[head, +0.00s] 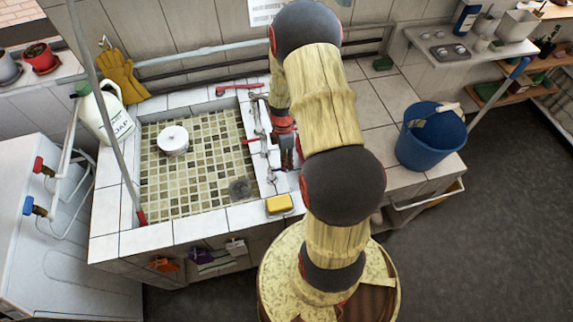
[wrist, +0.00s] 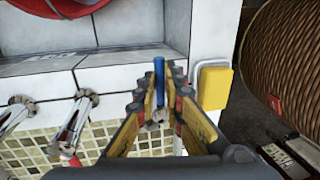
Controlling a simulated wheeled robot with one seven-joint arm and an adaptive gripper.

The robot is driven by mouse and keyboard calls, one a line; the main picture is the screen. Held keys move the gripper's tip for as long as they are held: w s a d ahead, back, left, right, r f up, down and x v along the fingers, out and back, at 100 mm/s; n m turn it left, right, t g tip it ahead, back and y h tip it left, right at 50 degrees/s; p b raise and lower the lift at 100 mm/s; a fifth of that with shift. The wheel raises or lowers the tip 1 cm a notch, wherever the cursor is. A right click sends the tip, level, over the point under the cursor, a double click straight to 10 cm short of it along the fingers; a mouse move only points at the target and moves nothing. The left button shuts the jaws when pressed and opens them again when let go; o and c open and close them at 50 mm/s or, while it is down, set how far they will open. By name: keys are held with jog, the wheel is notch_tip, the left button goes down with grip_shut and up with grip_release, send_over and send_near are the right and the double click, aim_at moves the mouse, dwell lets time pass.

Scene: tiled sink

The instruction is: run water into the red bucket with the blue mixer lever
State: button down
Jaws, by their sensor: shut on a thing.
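The blue mixer lever (wrist: 159,68) stands up between my fingertips in the wrist view. My gripper (wrist: 159,92) is shut on it; its base is partly hidden between the fingers. In the head view my gripper (head: 286,152) is over the right rim of the tiled sink, and the blue lever cannot be made out there. A curved red body, seemingly the red bucket (wrist: 65,8), shows only in part at the top left of the wrist view, on the white tiles. In the head view my arm appears to hide it. The bucket's inside does not show.
Metal taps with red levers (head: 238,88) line the rim of the sink (head: 187,230) beside my gripper. A yellow sponge (head: 279,204) lies close by. A blue bucket (head: 432,138) stands on the right counter. A white pot (head: 173,140) sits in the basin.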

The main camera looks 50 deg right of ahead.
jog(key=shift+w, duration=0.1)
jog(key=c, duration=1.9)
grip_release()
jog(key=r, duration=0.4)
jog(key=w+r, duration=0.1)
jog(key=r, duration=0.3)
jog(key=w+d+r, duration=0.1)
jog(key=r, duration=0.2)
jog(key=shift+d+r, duration=0.1)
jog(key=shift+r, duration=0.3)
